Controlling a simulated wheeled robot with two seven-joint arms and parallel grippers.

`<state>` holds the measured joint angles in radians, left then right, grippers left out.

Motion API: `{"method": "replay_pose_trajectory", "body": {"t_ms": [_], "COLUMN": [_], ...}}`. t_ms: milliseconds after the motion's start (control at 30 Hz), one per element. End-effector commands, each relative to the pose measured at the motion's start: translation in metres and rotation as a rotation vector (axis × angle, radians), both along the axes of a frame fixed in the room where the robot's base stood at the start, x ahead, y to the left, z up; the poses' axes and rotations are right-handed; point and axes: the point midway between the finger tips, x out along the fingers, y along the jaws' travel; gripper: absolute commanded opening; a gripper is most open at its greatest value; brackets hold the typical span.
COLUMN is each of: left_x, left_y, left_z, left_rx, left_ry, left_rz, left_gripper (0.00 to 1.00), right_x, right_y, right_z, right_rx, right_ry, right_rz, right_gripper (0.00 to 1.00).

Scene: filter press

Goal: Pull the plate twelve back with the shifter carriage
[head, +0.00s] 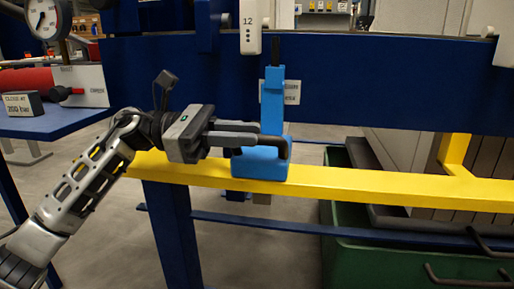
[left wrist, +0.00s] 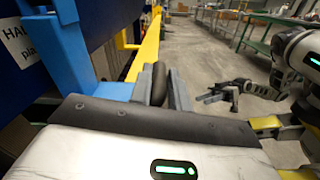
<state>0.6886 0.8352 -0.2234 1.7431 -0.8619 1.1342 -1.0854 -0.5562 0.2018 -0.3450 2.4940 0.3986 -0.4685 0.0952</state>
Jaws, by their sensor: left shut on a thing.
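The blue shifter carriage (head: 260,168) sits on the yellow rail (head: 345,187). Its blue upright (head: 272,95) rises to a thin dark tip, just right of the white handle of plate twelve (head: 250,32), marked "12". I cannot tell whether they touch. My left gripper (head: 270,141) reaches in from the left and is shut at the carriage. In the left wrist view, a dark round grip (left wrist: 158,84) stands between its fingers (left wrist: 160,90), beside the blue carriage (left wrist: 72,55). My right gripper (left wrist: 218,96) shows small in the left wrist view, away from the carriage; its jaw state is unclear.
A green bin (head: 400,262) stands below the rail. A blue table (head: 40,122) with a "CLOSED AT 200 bar" sign and a gauge (head: 45,17) are at left. The rail is clear to the right.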

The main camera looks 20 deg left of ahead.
Motion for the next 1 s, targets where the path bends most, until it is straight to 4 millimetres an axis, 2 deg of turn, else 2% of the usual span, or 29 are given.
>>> {"method": "replay_pose_trajectory", "body": {"t_ms": [33,533,567,600,633,900,1000], "left_x": [0.001,0.0,0.0,-0.001,-0.001,-0.001,-0.002], "left_y": [0.002,0.008,0.008,0.008,0.008,0.008,0.015], "left_z": [-0.016,-0.013,-0.013,-0.013,-0.013,-0.008,-0.008], "left_rx": [0.021,0.022,0.022,0.023,0.022,0.016,0.015], "left_ry": [0.024,0.023,0.023,0.024,0.023,0.015,0.016], "left_rz": [-0.006,-0.015,-0.015,-0.016,-0.017,-0.015,-0.013], "left_gripper": [0.0,0.0,0.21,0.32,0.38,0.38,0.38], "right_x": [0.0,0.0,0.0,0.0,0.0,0.0,0.0], "right_y": [0.0,0.001,0.001,0.001,0.001,0.001,0.001], "right_z": [-0.002,0.001,0.001,0.001,0.001,0.002,0.003], "right_rx": [0.01,0.029,0.03,0.03,0.03,0.028,0.026], "right_ry": [-0.003,-0.005,-0.006,-0.006,-0.006,-0.006,-0.006], "right_rz": [0.001,0.004,0.004,0.004,0.004,0.003,0.003], "right_gripper": [0.36,0.36,0.36,0.36,0.36,0.36,0.36]}}
